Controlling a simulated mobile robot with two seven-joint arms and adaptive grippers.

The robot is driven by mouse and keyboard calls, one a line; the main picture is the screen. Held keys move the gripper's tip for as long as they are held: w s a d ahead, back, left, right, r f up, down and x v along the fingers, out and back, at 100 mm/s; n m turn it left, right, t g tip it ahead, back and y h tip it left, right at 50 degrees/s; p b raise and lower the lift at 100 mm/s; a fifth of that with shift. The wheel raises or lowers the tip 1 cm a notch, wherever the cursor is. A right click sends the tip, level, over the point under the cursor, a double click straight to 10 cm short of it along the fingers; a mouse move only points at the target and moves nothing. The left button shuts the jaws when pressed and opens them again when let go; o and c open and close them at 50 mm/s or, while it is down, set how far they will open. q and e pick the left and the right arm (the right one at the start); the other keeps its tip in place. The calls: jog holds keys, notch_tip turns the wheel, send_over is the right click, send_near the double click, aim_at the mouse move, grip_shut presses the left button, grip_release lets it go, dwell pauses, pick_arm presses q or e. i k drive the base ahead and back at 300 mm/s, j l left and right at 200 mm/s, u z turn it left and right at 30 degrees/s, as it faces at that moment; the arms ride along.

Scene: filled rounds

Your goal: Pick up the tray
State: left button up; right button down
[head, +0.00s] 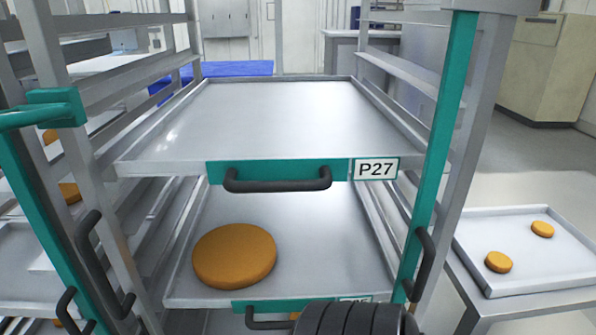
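An empty metal tray (285,115) sits level in the rack, with a teal front strip, a black handle (278,181) and a label reading P27 (375,169). A second tray (320,250) sits in the rack below it, with one thick orange round (235,255) at its left. Its label is partly hidden by a black ribbed part at the bottom edge, perhaps mine. A third tray (490,283) on a table at the right holds two smaller orange rounds, a nearer one (498,262) and a farther one (542,229). Neither of my grippers can be made out.
The rack's teal right post (440,140) and grey uprights flank the trays, with black handles at the sides. Another rack at the left holds more trays with orange rounds (70,192). A blue surface (225,69) lies behind. Floor shows at the right, beyond the table.

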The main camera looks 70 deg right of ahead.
aim_at(567, 260)
jog(key=z, duration=3.8)
jog(key=i+l+u, duration=0.15)
jog(key=l, duration=0.25)
jog(key=i+l+u, duration=0.15)
jog(key=l, duration=0.3)
jog(key=k, duration=0.05)
